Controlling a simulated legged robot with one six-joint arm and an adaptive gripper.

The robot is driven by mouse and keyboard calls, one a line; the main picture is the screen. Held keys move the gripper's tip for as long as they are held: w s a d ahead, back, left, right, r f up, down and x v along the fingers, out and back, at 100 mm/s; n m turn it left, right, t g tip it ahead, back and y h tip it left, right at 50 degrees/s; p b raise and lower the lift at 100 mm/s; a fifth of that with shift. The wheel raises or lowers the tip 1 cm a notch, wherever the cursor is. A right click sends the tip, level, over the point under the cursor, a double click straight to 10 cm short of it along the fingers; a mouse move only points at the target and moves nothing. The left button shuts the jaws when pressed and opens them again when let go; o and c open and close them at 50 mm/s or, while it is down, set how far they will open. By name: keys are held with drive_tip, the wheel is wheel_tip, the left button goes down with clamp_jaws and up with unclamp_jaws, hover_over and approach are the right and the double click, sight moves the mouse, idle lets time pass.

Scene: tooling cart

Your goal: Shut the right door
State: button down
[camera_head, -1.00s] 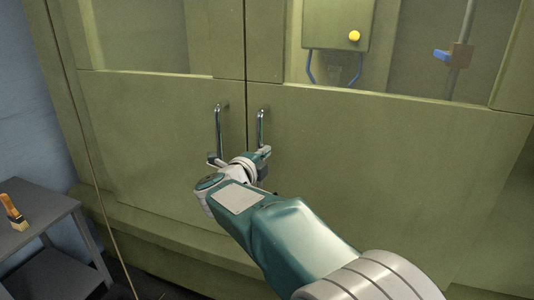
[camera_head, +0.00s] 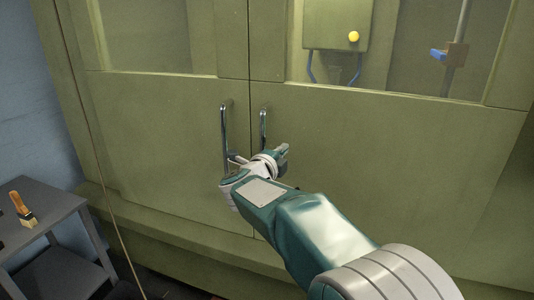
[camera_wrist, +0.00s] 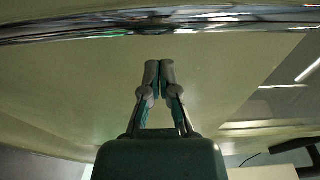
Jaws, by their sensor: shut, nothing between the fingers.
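The right door (camera_head: 380,165) is a green panel with a window in its upper part. Its edge meets the left door (camera_head: 160,150) at a narrow dark seam, and the two look about flush; I cannot tell whether a small gap remains. The right door's chrome handle (camera_head: 263,128) stands upright beside the seam, its lower end hidden by my arm. My gripper (camera_head: 284,149) is shut and empty, just right of the handle's lower part. In the wrist view a chrome bar (camera_wrist: 80,32) crosses above the shut fingertips (camera_wrist: 159,65), with the door surface behind; I cannot tell whether they touch.
The left door's chrome handle (camera_head: 225,135) is close to my wrist. A grey tooling cart (camera_head: 45,215) with a brush (camera_head: 22,209) on it stands at the lower left. A thin cable (camera_head: 98,170) hangs near it. The door front right of my gripper is clear.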

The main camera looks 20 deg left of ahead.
drive_tip(key=s, duration=1)
drive_tip(key=shift+a, duration=0.2)
drive_tip(key=d+r+n+g+y, duration=0.2)
drive_tip(key=d+r+n+y, duration=0.15)
drive_tip(key=d+n, duration=0.35)
drive_tip(key=d+r+n+g+y, duration=0.15)
drive_tip(key=d+n+y, duration=0.3)
drive_tip(key=d, duration=0.45)
drive_tip(key=s+d+f+n+g+h, duration=0.3)
drive_tip(key=s+d+f, duration=0.4)
drive_tip(key=s+d, duration=0.4)
drive_tip(key=s+d+f+n+g+h, duration=0.3)
drive_tip(key=s+d+f+g, duration=0.3)
drive_tip(key=s+d, duration=0.5)
drive_tip(key=d+f+n, duration=0.1)
drive_tip(key=d+f, duration=0.1)
drive_tip(key=shift+s+d+h, duration=0.4)
drive_tip(key=shift+r, duration=0.1)
